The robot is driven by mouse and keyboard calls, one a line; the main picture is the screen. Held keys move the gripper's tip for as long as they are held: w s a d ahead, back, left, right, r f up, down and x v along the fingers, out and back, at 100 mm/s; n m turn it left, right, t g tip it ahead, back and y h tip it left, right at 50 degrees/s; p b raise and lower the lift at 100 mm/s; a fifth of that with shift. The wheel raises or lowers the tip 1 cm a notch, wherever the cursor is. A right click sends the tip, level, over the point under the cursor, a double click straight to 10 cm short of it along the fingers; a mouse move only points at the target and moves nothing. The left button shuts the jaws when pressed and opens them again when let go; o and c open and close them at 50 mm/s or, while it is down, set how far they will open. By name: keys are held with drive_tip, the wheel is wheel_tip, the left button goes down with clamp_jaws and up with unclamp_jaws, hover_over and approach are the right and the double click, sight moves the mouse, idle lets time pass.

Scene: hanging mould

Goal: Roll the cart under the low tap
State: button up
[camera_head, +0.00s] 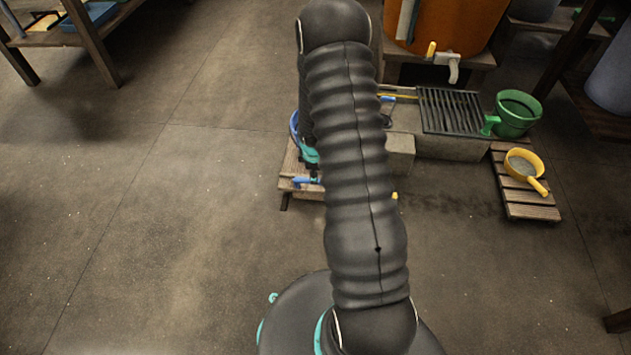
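A pale tap (453,66) with a yellow handle sticks out low on the front of a large orange barrel (460,22). A low wooden slatted platform (290,171), which looks like the cart, stands left of the stone trough. A blue rounded thing (294,124) shows at its far side and a blue bar at its front edge. My ribbed arm hides most of the platform. The end of my arm, with black and teal parts, is just above the platform, partly behind the arm. My gripper's fingers cannot be made out, nor whether they touch anything.
A stone trough (455,148) with a dark grate (460,110) lies below the tap. A green bucket (517,114) stands right of it. A yellow scoop (524,165) lies on a slatted pallet (531,205). A wooden table (92,42) is far left. The left floor is clear.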

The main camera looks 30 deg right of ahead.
drive_tip(key=f, duration=0.1)
drive_tip(key=f+b, duration=0.1)
drive_tip(key=f, duration=0.3)
drive_tip(key=shift+w+d+f, duration=0.1)
drive_tip(key=shift+w+d, duration=0.15)
drive_tip(key=shift+w, duration=0.15)
clamp_jaws()
